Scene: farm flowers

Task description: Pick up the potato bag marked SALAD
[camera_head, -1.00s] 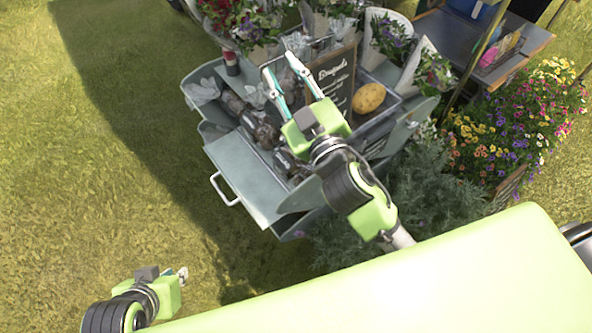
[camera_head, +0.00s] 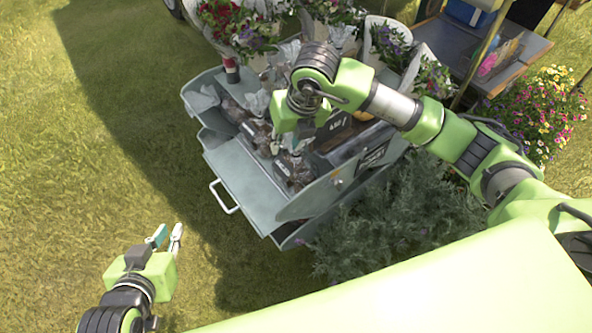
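Several brown, clear-topped potato bags lie in the grey cart (camera_head: 235,170). One bag (camera_head: 234,108) is at the back left, one (camera_head: 256,131) in the middle, and one (camera_head: 293,174) at the front. Their labels are too small to read, so I cannot tell which is SALAD. My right gripper (camera_head: 287,147) points down just above the middle and front bags. Its fingertips look apart, partly hidden by its body; I cannot tell whether they touch a bag. My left gripper (camera_head: 169,231) is open and empty over the grass at lower left.
Wrapped flower bouquets (camera_head: 238,32) stand along the cart's back. A dark sign (camera_head: 335,127) is partly behind my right gripper. The cart's handle (camera_head: 224,197) juts out at front left. A bush (camera_head: 390,220) and blooming flowers (camera_head: 540,115) stand to the right. Grass at left is free.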

